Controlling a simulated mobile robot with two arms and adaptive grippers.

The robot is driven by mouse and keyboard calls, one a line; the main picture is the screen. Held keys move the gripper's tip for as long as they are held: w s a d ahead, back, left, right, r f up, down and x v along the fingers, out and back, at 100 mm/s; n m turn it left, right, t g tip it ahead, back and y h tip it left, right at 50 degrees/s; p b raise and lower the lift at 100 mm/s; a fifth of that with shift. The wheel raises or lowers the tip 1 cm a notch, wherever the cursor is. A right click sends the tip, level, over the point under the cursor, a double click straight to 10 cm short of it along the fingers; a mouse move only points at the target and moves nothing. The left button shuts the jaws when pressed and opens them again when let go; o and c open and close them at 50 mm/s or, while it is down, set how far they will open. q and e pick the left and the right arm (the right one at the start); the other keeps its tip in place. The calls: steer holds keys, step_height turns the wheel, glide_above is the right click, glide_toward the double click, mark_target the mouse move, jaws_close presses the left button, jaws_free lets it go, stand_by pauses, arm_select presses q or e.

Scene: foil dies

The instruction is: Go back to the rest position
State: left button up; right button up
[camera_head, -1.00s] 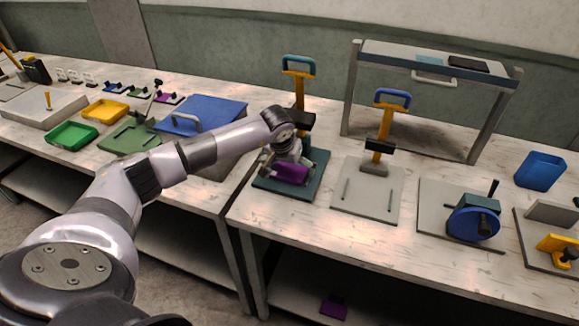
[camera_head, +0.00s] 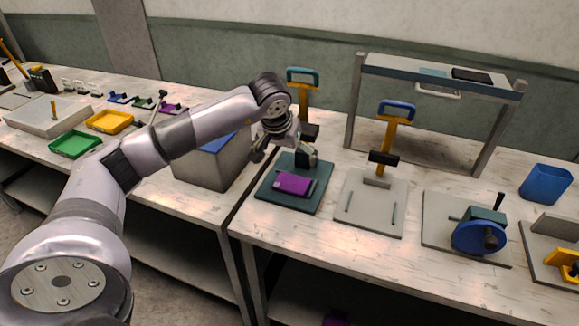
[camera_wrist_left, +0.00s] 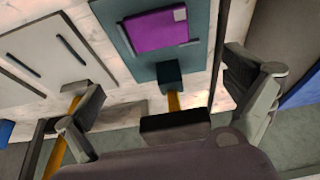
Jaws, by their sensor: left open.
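My left gripper (camera_head: 285,153) is open and empty, raised above and to the left of the back of the teal press base (camera_head: 268,197). Its two spread fingers (camera_wrist_left: 165,95) also show in the left wrist view. A purple block (camera_head: 294,184) lies on the teal base, apart from the fingers; it also shows in the left wrist view (camera_wrist_left: 155,31). The press's teal handle (camera_head: 303,73) stands up behind, partly hidden by my wrist. My right gripper is not in view.
A grey press with a blue handle (camera_head: 396,106) stands to the right, in front of a grey frame (camera_head: 487,137). A blue-wheeled device (camera_head: 477,236) and a blue bin (camera_head: 546,183) are further right. A green tray (camera_head: 75,144) and yellow tray (camera_head: 110,121) sit left.

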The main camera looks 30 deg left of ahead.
arm_select(q)
steer(key=shift+s+r, duration=0.2)
steer(key=shift+r, duration=0.2)
steer(key=shift+d, duration=0.1)
